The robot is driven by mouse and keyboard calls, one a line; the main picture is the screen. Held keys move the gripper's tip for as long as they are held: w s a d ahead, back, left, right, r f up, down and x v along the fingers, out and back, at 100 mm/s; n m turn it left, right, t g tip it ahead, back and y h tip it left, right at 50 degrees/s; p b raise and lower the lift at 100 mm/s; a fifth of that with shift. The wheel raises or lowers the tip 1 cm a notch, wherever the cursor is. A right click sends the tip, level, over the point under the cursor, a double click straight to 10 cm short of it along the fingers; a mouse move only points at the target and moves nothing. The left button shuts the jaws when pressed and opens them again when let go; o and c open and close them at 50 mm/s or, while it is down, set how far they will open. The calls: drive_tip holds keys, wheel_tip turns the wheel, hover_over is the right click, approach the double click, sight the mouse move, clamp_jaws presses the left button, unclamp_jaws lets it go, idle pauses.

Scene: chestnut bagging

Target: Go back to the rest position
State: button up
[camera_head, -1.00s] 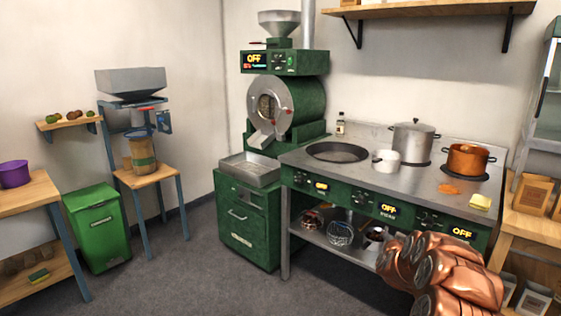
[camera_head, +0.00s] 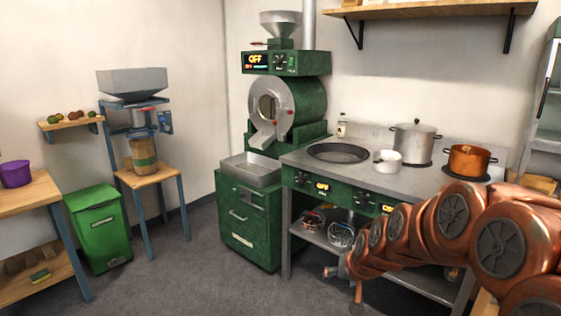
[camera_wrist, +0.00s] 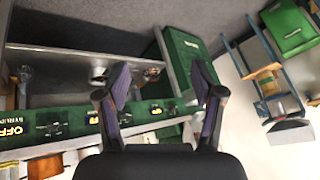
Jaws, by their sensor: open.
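My gripper (camera_wrist: 161,88) is open in the wrist view, its two dark fingers spread apart with nothing between them. Past the fingers I see the green stove front, its lower shelf and the floor, tilted in the picture. In the head view my copper-coloured arm reaches in from the lower right, in front of the stove's right part. The small end of the arm (camera_head: 345,270) points left, just in front of the stove's lower shelf; the fingers are hard to make out there.
The stove (camera_head: 340,187) carries a pan (camera_head: 338,152), a white pot (camera_head: 387,162), a steel pot (camera_head: 412,143) and a copper pot (camera_head: 469,160). A green roaster (camera_head: 295,105) stands left of it. A green bin (camera_head: 100,230) is farther left. The floor (camera_head: 190,275) between is clear.

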drive_tip(key=s+d+r+n+g+h, duration=0.2)
drive_tip(key=s+g, duration=0.7)
drive_tip(key=s, duration=3.1)
wheel_tip(320, 180, up, 14)
drive_tip(key=w+t+p, duration=0.1)
drive_tip(key=p, duration=1.2)
drive_tip(key=shift+d+f+m, duration=0.25)
drive_tip(key=shift+d+m, duration=0.15)
drive_tip(key=shift+c, duration=0.4)
